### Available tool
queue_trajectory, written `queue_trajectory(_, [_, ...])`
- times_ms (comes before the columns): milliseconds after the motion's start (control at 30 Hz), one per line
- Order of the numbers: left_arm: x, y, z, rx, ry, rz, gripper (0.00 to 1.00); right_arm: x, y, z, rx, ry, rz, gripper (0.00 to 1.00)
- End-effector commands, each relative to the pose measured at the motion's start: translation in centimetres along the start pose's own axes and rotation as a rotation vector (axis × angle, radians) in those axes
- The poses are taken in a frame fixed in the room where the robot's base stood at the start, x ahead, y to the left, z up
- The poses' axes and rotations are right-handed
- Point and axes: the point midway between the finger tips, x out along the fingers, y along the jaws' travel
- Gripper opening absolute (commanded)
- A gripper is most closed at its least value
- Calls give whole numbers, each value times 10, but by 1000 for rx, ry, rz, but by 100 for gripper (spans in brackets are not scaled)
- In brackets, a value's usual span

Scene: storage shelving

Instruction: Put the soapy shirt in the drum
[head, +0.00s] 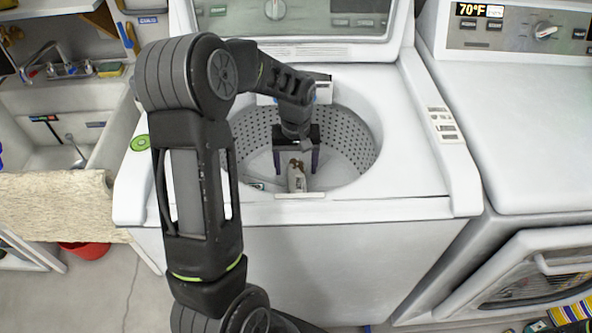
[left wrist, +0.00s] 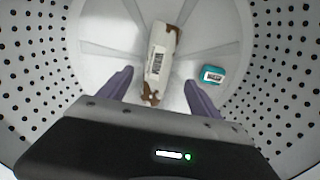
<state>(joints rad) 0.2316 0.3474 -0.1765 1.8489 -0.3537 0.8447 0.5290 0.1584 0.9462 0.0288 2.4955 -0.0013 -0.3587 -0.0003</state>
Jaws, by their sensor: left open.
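The washer drum (head: 355,135) is open, a perforated metal tub. It fills the left wrist view, with its holed wall (left wrist: 285,50) around a pale floor. A white and brown item with a barcode label (left wrist: 160,50) lies on the drum floor; it also shows in the head view (head: 297,178). I cannot tell if it is the soapy shirt; no other shirt is clear. My left gripper (head: 296,172) points down inside the drum, open, with its fingers (left wrist: 159,80) apart on either side of the item's near end. My right gripper is not in view.
A small teal item (left wrist: 211,75) lies on the drum floor, right of the white and brown one. The washer's raised lid (head: 300,20) stands behind the opening. A dryer (head: 520,130) stands at right, a sink (head: 50,110) at left, and a red bucket (head: 85,250) below it.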

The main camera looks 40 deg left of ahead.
Motion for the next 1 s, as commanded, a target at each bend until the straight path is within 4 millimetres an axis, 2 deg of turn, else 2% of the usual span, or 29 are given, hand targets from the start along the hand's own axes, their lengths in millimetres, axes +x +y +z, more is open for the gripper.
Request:
queue_trajectory(200, [-50,1,-1,0,6,3,73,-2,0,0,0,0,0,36])
queue_trajectory(433, [-87,0,0,0,2,1,73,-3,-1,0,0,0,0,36])
queue_trajectory(600, [-97,0,0,0,1,1,73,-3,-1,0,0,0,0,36])
queue_trajectory(1000, [-96,0,0,0,1,1,73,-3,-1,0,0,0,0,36])
